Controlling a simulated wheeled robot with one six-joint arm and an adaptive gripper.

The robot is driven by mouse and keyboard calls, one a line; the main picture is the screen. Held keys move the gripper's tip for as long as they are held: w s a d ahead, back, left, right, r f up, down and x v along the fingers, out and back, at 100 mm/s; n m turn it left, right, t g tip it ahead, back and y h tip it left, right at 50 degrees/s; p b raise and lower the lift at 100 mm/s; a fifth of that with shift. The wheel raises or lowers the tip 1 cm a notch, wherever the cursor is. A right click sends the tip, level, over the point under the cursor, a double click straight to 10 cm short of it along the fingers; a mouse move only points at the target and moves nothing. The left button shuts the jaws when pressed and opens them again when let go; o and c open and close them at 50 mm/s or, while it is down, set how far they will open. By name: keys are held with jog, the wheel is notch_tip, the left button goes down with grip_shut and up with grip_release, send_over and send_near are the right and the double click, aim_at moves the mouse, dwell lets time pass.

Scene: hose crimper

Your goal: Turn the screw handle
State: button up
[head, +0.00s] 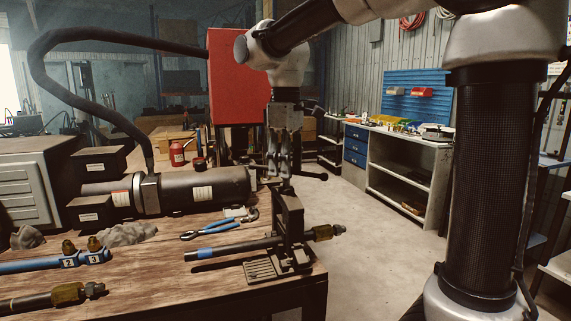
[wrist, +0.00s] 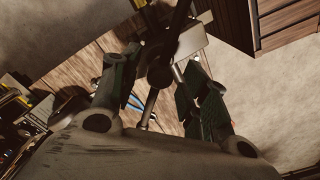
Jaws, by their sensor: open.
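The screw handle (head: 309,175) is a dark crossbar with a ball end, at the top of the small black crimper (head: 290,218) near the table's right edge. The crimper stands upright around a black hose (head: 228,248) with a blue band and a brass fitting. My gripper (head: 283,168) points down, open, directly over the crimper at the handle's height. In the wrist view the handle's bar and round hub (wrist: 160,73) lie between my two spread fingers (wrist: 157,82). Whether a finger touches the bar cannot be told. Part of the handle is hidden behind the fingers in the head view.
The wooden table (head: 150,275) holds a large dark cylinder (head: 205,190), blue-handled pliers (head: 210,231) and more hose pieces (head: 45,298). A red panel (head: 237,75) stands behind my gripper. The floor (head: 375,225) right of the table is clear.

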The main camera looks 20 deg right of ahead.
jog(key=shift+f, duration=0.1)
jog(key=shift+c, duration=0.2)
grip_shut()
